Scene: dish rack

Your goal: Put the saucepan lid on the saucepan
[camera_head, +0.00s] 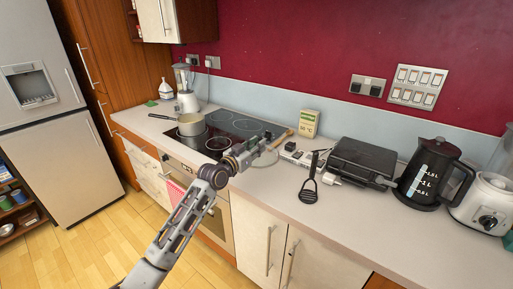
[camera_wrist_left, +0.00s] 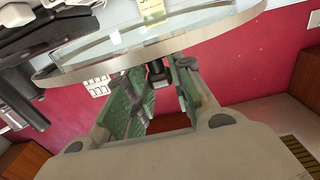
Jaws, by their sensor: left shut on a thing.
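The saucepan (camera_head: 190,124) stands on the left front part of the hob, with its handle pointing left; it is pale inside and no lid sits on it. The glass saucepan lid (camera_head: 267,158) is at my left gripper (camera_head: 258,143), near the right end of the hob and apart from the saucepan. In the left wrist view the lid (camera_wrist_left: 120,42) is large, with a metal rim and a dark knob (camera_wrist_left: 157,72). The green-padded fingers of my left gripper (camera_wrist_left: 158,88) are shut on the knob. My right gripper is not in view.
The black hob (camera_head: 240,124) lies right of the saucepan. A blender (camera_head: 186,95) stands behind it. A black slotted utensil (camera_head: 309,186), a dark appliance (camera_head: 362,161) and a kettle (camera_head: 427,177) are to the right. The front worktop (camera_head: 350,215) is clear.

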